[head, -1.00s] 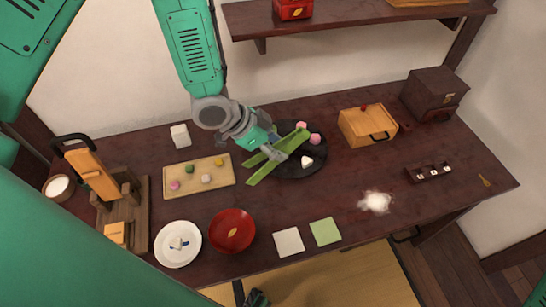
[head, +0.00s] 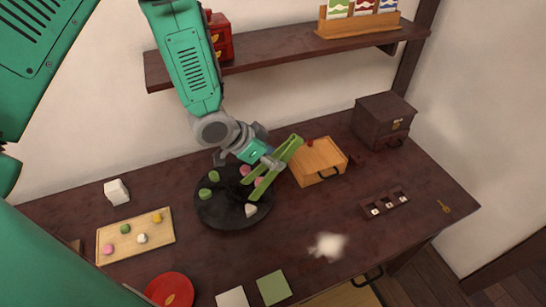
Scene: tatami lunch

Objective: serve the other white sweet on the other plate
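A black round tray (head: 228,217) holds two green sweets (head: 214,176), pink sweets (head: 245,170) and a white sweet (head: 251,210). Another white sweet (head: 142,238) sits on the wooden board (head: 108,233) at left, among a pink, a green and a yellow one. A red plate (head: 170,291) with a gold mark shows at the bottom edge, partly cut off; no sweet shows on its visible part. My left gripper (head: 253,189) is above the right side of the black tray, its green fingers apart with nothing seen between them. My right gripper is not in view.
A white cube (head: 116,192) stands behind the board. A wooden box (head: 318,163) and a dark chest (head: 383,118) stand right of the tray. White powder (head: 328,246) lies in front, near a green square (head: 273,288) and a white square (head: 232,299). A shelf (head: 290,50) hangs above.

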